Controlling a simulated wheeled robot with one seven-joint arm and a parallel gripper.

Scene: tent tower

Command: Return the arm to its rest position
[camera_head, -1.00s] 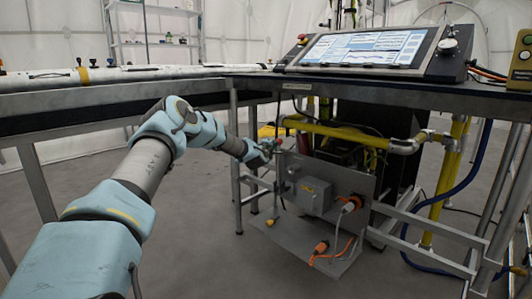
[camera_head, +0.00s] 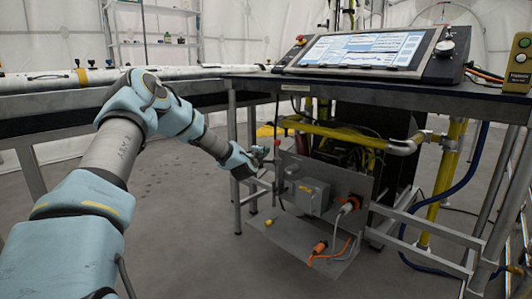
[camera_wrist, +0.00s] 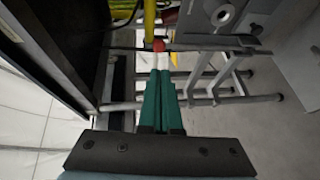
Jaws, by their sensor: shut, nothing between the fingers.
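My arm reaches from the lower left of the head view towards the bench frame. My gripper (camera_head: 262,154) is at its end, beside the left edge of a grey metal panel with a box on it (camera_head: 314,196). In the wrist view my gripper (camera_wrist: 160,74) shows two green fingers lying close together, shut with nothing between them. A red knob (camera_wrist: 158,45) shows just past the fingertips in the wrist view. I cannot tell whether the fingertips touch it.
A bench (camera_head: 440,97) with a slanted screen console (camera_head: 362,50) stands above the panel. Yellow pipes (camera_head: 335,134) run under it. A blue hose (camera_head: 470,165) hangs at the right. A long table (camera_head: 60,93) with a white tube is at the left. The floor between is clear.

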